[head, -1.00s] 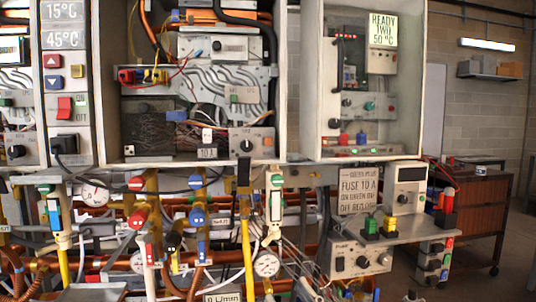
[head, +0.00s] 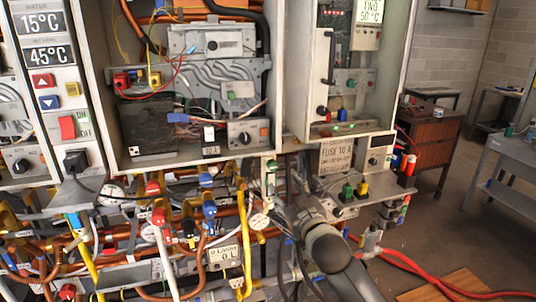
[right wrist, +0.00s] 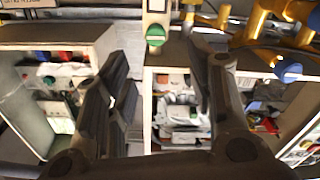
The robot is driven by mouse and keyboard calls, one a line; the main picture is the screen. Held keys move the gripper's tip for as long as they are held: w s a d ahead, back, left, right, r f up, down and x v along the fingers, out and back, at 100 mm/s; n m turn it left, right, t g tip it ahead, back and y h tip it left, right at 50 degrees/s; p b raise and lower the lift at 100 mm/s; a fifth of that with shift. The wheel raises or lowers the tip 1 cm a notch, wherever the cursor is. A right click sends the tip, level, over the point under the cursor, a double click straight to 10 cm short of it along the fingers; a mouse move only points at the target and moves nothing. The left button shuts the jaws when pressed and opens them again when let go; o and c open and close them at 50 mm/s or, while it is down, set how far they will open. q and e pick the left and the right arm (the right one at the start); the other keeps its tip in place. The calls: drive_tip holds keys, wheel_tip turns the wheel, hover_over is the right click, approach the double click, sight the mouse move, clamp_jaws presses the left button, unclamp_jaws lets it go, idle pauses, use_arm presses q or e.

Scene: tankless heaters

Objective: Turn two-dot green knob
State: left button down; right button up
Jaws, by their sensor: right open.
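A green knob (head: 271,166) sits on a slim white upright housing among the pipes below the cabinets. What looks like the same green knob (right wrist: 155,35) shows in the right wrist view, top centre, on a pale strip. I cannot make out dots on it. My right gripper (head: 290,207) is dark, just below and right of this knob in the head view. In the right wrist view my right gripper (right wrist: 160,62) has its fingers spread, with nothing between them; the knob appears beyond the gap, apart from them. My left gripper is out of view.
Yellow valves with blue knobs (right wrist: 288,72) lie close beside the green knob. A shelf with green and yellow plugs (head: 361,188) is right of my arm. Red hoses (head: 405,262) run over the floor. Open floor lies at the right.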

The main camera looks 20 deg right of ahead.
sight(274, 167)
drive_tip(key=w+p, duration=0.1)
drive_tip(key=w, duration=0.3)
drive_tip(key=w+p, duration=0.1)
drive_tip(key=w, duration=0.3)
drive_tip(key=shift+w+d+r, duration=0.1)
drive_tip(key=shift+w+r, duration=0.1)
drive_tip(key=shift+w, duration=0.2)
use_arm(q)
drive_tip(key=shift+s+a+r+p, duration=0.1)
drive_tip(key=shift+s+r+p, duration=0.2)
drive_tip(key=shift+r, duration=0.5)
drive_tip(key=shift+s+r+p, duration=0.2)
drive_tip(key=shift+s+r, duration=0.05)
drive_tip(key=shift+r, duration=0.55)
use_arm(e)
drive_tip(key=shift+w+f, duration=0.1)
drive_tip(key=shift+w, duration=1)
drive_tip(key=c, duration=1)
drive_tip(key=shift+c, duration=0.2)
